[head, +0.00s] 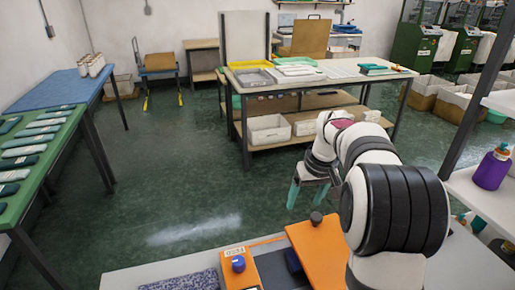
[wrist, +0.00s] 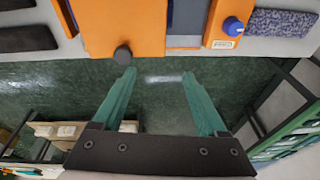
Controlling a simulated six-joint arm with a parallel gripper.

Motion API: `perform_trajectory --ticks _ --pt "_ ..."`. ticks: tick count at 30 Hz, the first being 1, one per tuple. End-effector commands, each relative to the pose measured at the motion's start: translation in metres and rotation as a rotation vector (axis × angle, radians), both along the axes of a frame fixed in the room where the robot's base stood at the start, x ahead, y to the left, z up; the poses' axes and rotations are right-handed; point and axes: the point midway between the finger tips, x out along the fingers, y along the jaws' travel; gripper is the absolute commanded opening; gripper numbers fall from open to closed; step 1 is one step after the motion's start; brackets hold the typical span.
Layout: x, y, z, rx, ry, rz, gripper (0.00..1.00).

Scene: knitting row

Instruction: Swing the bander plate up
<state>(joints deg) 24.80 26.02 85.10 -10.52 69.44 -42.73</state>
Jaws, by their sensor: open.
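The bander is an orange machine with an orange body (head: 240,275) that carries a blue knob (head: 238,264) and a small white label. Its orange plate (head: 318,256) lies to the right of the body, with a dark round knob (head: 316,218) at its far end. In the wrist view the plate (wrist: 122,20) is at the top, and its knob (wrist: 123,55) shows just above the left fingertip. My gripper (wrist: 158,76) is open and empty, its teal fingers wide apart. In the head view my gripper (head: 308,196) is beyond the plate's knob end. I cannot tell whether it touches the knob.
The bander stands on a pale bench (head: 130,281) beside a grey-blue knitted piece (head: 183,285). A purple bottle (head: 491,170) stands at the right. A green table (head: 30,155) with several folded pieces is at the left.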

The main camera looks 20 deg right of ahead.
Motion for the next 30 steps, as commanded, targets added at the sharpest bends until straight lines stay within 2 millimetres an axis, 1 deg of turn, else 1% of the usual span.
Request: perform_trajectory --ticks 1,3,6,8,15,18,22,28,29,30 --pt "0.014 -0.025 -0.013 -0.016 -0.009 0.018 0.75" --pt "0.027 -0.051 -0.025 -0.042 -0.026 0.051 0.75" --pt "0.035 -0.068 -0.036 -0.060 -0.037 0.075 0.75" --pt "0.036 -0.071 -0.045 -0.064 -0.038 0.081 0.75" --pt "0.036 -0.069 -0.105 -0.063 -0.037 0.081 0.75" --pt "0.036 -0.069 -0.123 -0.063 -0.037 0.080 0.75" --pt "0.036 -0.069 -0.134 -0.064 -0.039 0.080 0.75" --pt "0.036 -0.069 -0.135 -0.064 -0.039 0.080 0.75" --pt "0.036 -0.069 -0.135 -0.064 -0.038 0.080 0.74" --pt "0.036 -0.069 -0.135 -0.063 -0.038 0.080 0.66"
